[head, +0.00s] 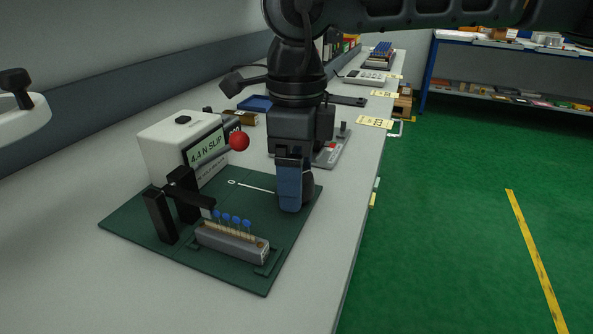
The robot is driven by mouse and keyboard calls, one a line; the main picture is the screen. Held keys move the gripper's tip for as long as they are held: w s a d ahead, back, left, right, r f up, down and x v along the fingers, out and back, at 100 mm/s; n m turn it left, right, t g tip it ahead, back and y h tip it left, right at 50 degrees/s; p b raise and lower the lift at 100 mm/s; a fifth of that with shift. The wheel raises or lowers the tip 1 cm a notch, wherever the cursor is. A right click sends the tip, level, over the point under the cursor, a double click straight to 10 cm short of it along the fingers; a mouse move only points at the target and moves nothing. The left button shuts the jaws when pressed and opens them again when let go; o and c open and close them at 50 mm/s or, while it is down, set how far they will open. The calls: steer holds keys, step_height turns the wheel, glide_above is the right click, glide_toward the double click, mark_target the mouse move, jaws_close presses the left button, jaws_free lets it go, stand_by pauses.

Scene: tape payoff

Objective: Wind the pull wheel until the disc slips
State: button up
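A white box (160,151) stands at the back left of a dark green mat (130,223). Its display (207,147) appears to read "4.4 N SLIP". A red ball (239,141) shows at the box's right side. My gripper (291,197) points down at the mat's right side, with a blue finger facing the camera. A dark rounded part (308,188) shows just behind the finger. I cannot tell whether it is the pull wheel or whether the fingers hold it. I cannot clearly make out the disc.
Black brackets (161,216) stand at the mat's left. A grey block (232,243) with several blue-headed pins sits at the front. A grey tray (334,154) lies behind my gripper. The bench's right edge is close; green floor (440,220) is clear beyond it.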

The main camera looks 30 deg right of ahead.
steer(key=shift+r, duration=0.1)
step_height(320, 180, up, 8)
steer(key=shift+f+p, duration=0.2)
steer(key=shift+p, duration=0.15)
steer(key=shift+s, duration=0.1)
stand_by(0.6)
